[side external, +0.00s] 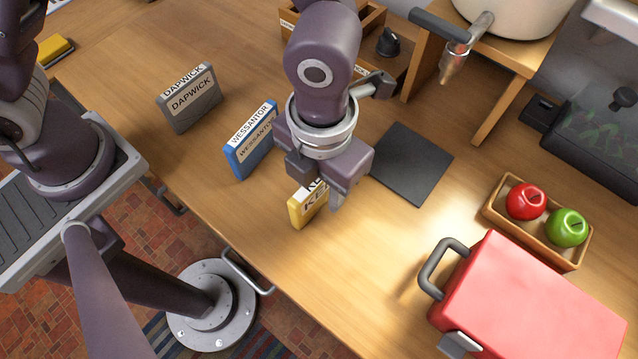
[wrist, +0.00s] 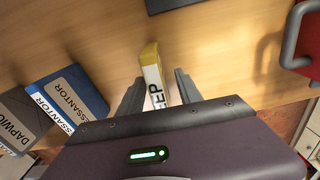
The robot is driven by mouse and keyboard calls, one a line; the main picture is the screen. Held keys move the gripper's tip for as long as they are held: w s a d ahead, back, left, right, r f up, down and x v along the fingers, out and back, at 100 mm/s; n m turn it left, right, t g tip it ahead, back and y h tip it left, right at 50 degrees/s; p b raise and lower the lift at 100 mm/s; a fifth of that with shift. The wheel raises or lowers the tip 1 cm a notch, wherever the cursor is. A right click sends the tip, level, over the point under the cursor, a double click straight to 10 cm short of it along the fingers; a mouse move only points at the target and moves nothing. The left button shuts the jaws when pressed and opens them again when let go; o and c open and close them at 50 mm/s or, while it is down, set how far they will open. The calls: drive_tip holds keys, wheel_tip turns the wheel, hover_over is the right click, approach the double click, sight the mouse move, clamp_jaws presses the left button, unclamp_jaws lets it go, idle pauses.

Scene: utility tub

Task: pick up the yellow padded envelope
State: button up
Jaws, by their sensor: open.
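The yellow padded envelope (side external: 304,210) stands upright on the wooden table, with a white label whose lettering is partly hidden by my gripper. It also shows in the wrist view (wrist: 149,56). My gripper (side external: 318,190) is open and points down over it. In the wrist view, the fingers of my gripper (wrist: 158,90) are on either side of the envelope, with a visible gap on the right; contact on the left cannot be told.
A blue WESSANTOR pack (side external: 250,143) and a grey DAPWICK pack (side external: 190,98) stand to the left. A dark mat (side external: 411,164) lies to the right. A red case (side external: 535,305) and an apple tray (side external: 499,214) are farther right. Table in front is clear.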

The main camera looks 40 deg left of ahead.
drive_tip(key=shift+f, duration=0.3)
clamp_jaws()
